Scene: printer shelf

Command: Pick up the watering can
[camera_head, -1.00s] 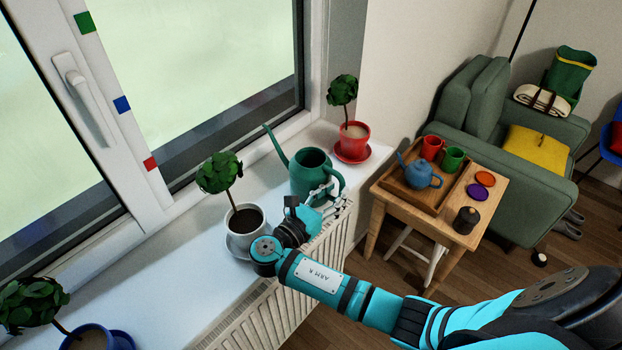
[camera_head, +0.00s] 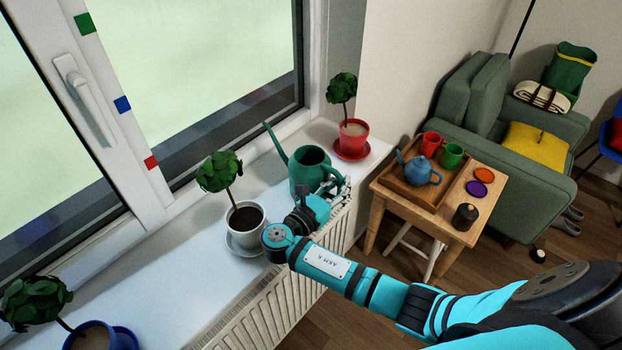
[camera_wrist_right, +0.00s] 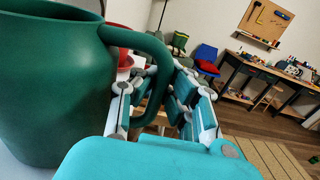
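The green watering can (camera_head: 308,172) stands upright on the white windowsill, with its spout toward the window and its handle toward the room. My right gripper (camera_head: 334,192) is at the handle side of the can. In the right wrist view the can (camera_wrist_right: 50,85) fills the left side, and its curved handle (camera_wrist_right: 152,48) passes between the two fingers of my right gripper (camera_wrist_right: 160,100). The fingers are apart, with one on each side of the handle, and look open. Part of the handle is hidden by the fingers in the head view. My left gripper is not in view.
A white-potted plant (camera_head: 245,224) stands close to my right wrist, left of the can. A red-potted plant (camera_head: 353,135) is behind the can to the right. The radiator (camera_head: 275,318) lies below the sill. A wooden side table (camera_head: 400,202) holds a tray, teapot and mugs.

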